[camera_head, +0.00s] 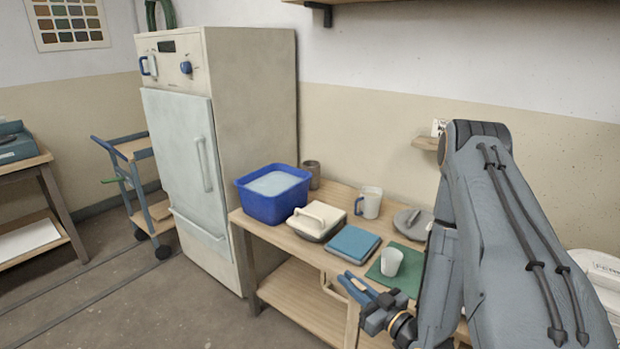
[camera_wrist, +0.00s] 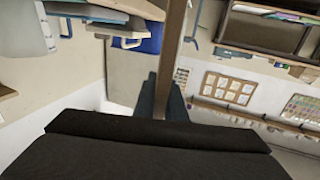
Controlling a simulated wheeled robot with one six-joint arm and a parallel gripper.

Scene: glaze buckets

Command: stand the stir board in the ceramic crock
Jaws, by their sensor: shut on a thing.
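The stir board (camera_wrist: 172,45) is a long, narrow brown strip in the wrist view. It runs from between my gripper's fingers (camera_wrist: 167,92) out past the top edge. My gripper is shut on it. In the head view my gripper (camera_head: 357,290) is low in front of the table's front edge; the board is hard to make out there. A grey-brown cylinder (camera_head: 312,172), which looks like the ceramic crock, stands upright at the table's back, behind the blue bucket. It is well apart from my gripper, and its lower part is partly hidden. I cannot see inside it.
The blue bucket (camera_head: 268,205) with pale contents stands at the table's left end. A cream lidded box (camera_head: 318,218), white jug (camera_head: 369,203), blue flat pad (camera_head: 353,243), grey lid (camera_head: 413,222) and white cup (camera_head: 391,262) on a green mat (camera_head: 410,261) crowd the top.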

